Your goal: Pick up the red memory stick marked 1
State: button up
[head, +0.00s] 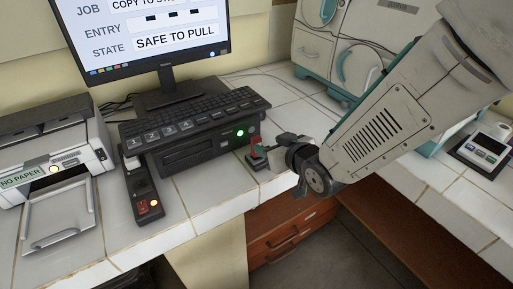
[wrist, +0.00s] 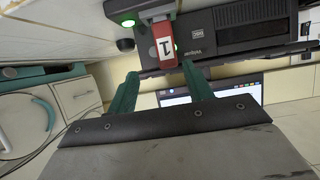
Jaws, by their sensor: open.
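The red memory stick (wrist: 165,57) carries a white label marked 1 in the wrist view. Its far end meets a dark piece that I cannot make out fully. In the head view the red stick (head: 256,146) stands at the counter's front edge, right of the black keyboard unit, partly hidden by my gripper. My gripper (wrist: 160,72) is open, with its teal fingers pointing at the stick. The stick's near end lies in line with the gap between the fingertips. In the head view my gripper (head: 273,147) is beside the stick; contact cannot be told.
The black keyboard unit (head: 190,145) has a lit green light. The monitor (head: 150,45) reads SAFE TO PULL. A black strip (head: 142,190) with a red item and amber light lies left, beside a printer (head: 55,150). A teal-and-white machine (head: 345,45) stands behind my arm.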

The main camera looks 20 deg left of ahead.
aim_at(258, 142)
jog(key=shift+y, duration=0.3)
jog(key=x, duration=0.8)
jog(key=shift+s+a+f, duration=0.2)
jog(key=shift+s+a, duration=0.1)
jog(key=shift+a, duration=0.1)
grip_shut()
jog(key=shift+r, duration=0.15)
